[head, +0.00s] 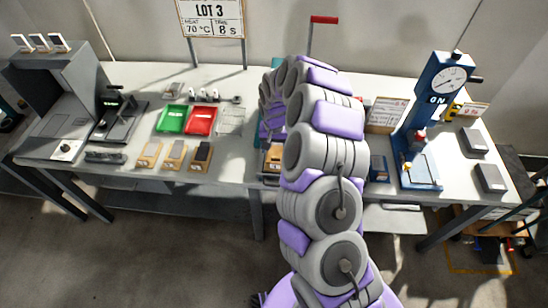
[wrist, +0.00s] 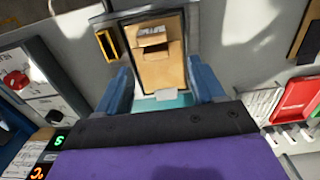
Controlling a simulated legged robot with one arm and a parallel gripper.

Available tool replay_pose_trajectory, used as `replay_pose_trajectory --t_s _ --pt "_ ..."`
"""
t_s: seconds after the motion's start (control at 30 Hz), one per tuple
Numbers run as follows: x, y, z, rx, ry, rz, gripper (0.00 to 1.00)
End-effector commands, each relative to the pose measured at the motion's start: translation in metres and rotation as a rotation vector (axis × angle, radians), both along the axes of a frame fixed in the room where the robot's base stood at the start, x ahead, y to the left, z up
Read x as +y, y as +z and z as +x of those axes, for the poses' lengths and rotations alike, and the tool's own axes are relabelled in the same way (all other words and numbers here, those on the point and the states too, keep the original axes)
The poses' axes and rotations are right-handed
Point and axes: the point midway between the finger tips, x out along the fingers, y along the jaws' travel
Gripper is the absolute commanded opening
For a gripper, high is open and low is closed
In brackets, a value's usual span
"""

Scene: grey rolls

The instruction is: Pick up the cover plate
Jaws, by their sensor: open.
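In the wrist view my gripper (wrist: 162,88) is open, with its two blue fingers spread apart. Between them are a dark-framed tray (wrist: 119,32) with brown cardboard-like pieces (wrist: 163,70) and a small pale flat piece (wrist: 168,94) at its near edge, beside a teal surface. I cannot tell for sure which piece is the cover plate. Nothing is seen held between the fingers. In the head view my arm hides most of the gripper and this part of the table; a bit of the brown tray contents (head: 272,157) shows at the arm's left edge.
The long table (head: 250,85) carries a green tray (head: 172,119), a red tray (head: 201,121) and several small blocks at left. A blue dial press (head: 420,120) and two grey blocks stand at right. A LOT 3 sign (head: 211,17) stands at the back.

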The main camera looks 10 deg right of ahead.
Motion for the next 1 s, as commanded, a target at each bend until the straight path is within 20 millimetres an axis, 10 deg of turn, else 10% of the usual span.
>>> replay_pose_trajectory --t_s 0.77,1.0 --pt "0.002 -0.055 0.001 -0.002 0.000 0.000 0.68" --pt "0.000 -0.055 0.001 -0.002 0.000 0.003 0.47"
